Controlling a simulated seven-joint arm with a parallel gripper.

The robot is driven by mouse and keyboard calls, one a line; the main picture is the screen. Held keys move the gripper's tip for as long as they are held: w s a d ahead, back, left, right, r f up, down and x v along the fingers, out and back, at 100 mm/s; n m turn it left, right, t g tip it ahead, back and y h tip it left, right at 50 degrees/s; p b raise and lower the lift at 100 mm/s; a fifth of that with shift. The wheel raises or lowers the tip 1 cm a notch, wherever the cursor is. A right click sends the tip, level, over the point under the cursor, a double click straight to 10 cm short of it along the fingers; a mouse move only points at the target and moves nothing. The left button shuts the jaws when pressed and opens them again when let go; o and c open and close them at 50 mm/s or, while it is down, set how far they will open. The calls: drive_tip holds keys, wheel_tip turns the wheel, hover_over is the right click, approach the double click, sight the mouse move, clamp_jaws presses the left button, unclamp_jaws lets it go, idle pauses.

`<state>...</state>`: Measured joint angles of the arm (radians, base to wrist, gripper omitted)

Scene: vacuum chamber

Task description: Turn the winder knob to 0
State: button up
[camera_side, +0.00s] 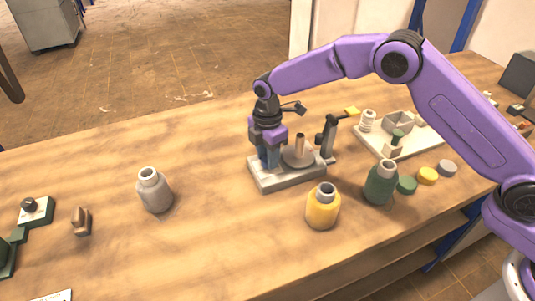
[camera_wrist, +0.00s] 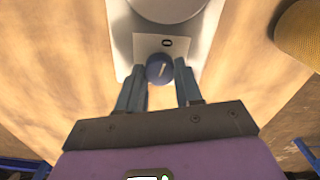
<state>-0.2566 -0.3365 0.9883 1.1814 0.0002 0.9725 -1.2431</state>
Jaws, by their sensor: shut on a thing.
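The winder knob (camera_wrist: 158,70) is a round dark blue knob with a white pointer line, on a pale base plate (camera_wrist: 121,45). The pointer tilts up and slightly right, roughly toward the black 0 mark (camera_wrist: 167,43) above it. My gripper (camera_wrist: 160,80) has one blue finger on each side of the knob and is shut on it. In the side view my gripper (camera_side: 269,158) points down at the left part of the winder's base (camera_side: 285,181) and hides the knob. A grey disc (camera_side: 298,159) with an upright post stands beside it.
A yellow bottle (camera_side: 322,208) and a green bottle (camera_side: 380,184) stand close to the winder's front right. A grey bottle (camera_side: 154,191) stands to the left. A pale tray (camera_side: 375,143) with several parts lies at right. The table between the grey bottle and winder is clear.

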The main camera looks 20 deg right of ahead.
drive_tip(key=shift+r, duration=0.1)
idle(0.3)
drive_tip(key=o, duration=1)
drive_tip(key=shift+o, duration=0.2)
wheel_tip(320, 180, up, 17)
drive_tip(key=shift+r, duration=0.2)
